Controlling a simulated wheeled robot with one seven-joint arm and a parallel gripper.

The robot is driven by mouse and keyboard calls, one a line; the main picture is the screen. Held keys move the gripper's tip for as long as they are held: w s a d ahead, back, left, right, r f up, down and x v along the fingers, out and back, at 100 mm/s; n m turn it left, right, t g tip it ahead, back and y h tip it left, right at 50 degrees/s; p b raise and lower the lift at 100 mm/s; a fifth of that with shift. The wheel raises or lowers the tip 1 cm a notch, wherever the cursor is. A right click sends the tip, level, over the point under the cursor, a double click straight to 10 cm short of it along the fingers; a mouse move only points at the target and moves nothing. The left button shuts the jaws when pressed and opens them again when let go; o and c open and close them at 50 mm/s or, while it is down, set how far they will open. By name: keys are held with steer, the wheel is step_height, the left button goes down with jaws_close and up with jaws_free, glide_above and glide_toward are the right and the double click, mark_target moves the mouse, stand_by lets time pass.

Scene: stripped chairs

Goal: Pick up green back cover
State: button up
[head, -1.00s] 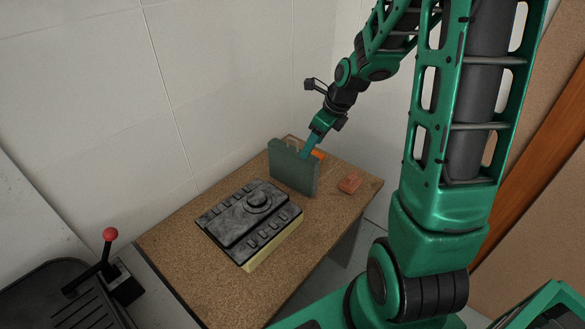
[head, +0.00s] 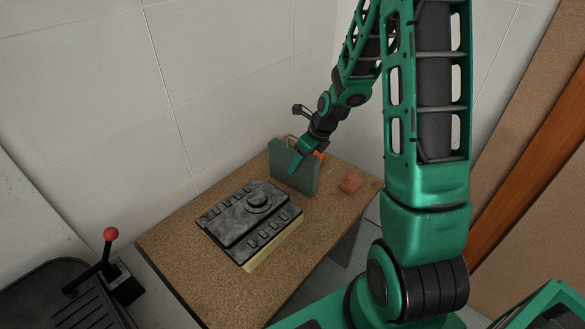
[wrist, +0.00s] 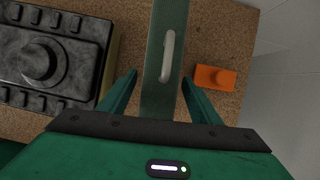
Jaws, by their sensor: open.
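The green back cover (head: 304,178) stands upright like a thin panel near the far end of the brown table. In the wrist view I look down on the narrow top edge of the cover (wrist: 160,98), which carries a pale handle. My gripper (head: 292,164) is at the top of the cover in the head view. In the wrist view my gripper (wrist: 160,80) is open, with one finger on each side of the cover's edge. Gaps show between the fingers and the cover. I cannot tell how far down the fingers reach.
A dark panel with a round knob (head: 250,210) lies on a yellowish base on the table (head: 210,285), left of the cover. A reddish block (head: 349,183) lies to the right. An orange block (wrist: 215,77) sits beside the cover. White tiled walls (head: 235,70) stand close behind.

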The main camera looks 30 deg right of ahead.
steer(key=shift+w+a+f, duration=0.1)
steer(key=shift+w+f, duration=0.15)
steer(key=shift+f, duration=0.4)
steer(key=shift+c, duration=0.4)
jaws_close()
steer(key=shift+r, duration=0.15)
